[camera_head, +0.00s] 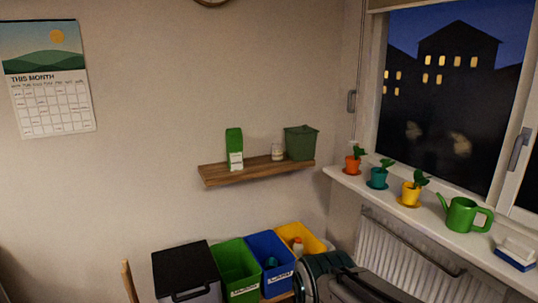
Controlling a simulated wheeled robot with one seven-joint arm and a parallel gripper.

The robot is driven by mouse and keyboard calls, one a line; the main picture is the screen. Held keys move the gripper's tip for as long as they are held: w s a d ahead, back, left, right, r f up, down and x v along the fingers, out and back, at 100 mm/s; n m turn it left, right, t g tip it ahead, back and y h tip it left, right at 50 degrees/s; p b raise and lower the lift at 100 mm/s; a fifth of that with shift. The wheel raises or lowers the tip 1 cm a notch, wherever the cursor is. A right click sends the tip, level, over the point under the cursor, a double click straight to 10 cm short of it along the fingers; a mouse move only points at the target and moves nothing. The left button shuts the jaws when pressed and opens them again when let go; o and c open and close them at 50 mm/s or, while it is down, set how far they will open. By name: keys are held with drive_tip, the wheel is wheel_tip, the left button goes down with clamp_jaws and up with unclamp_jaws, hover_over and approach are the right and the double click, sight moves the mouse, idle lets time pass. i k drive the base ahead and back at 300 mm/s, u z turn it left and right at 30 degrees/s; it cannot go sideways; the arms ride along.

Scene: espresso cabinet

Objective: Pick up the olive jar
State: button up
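I cannot clearly make out an olive jar. A small pale jar-like item (277,152) stands on the wooden wall shelf (255,173), too small to tell its contents. To its right on the shelf is a dark olive-green tapered container (301,143), and to its left a green-and-white carton (234,149). A dark green and black part at the bottom looks like my arm. My gripper's fingers do not show.
Below the shelf stand a black-lidded bin (185,268), a green bin (236,267), a blue bin (270,260) and a yellow bin (301,238). The windowsill (400,212) at right holds several potted plants and a green watering can (464,216).

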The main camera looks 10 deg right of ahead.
sight(277, 147)
drive_tip(key=z, duration=0.65)
drive_tip(key=i, duration=0.85)
drive_tip(key=z, duration=0.65)
drive_tip(key=i, duration=1.05)
drive_tip(key=u, duration=0.9)
drive_tip(key=i, duration=0.9)
drive_tip(key=u, duration=0.8)
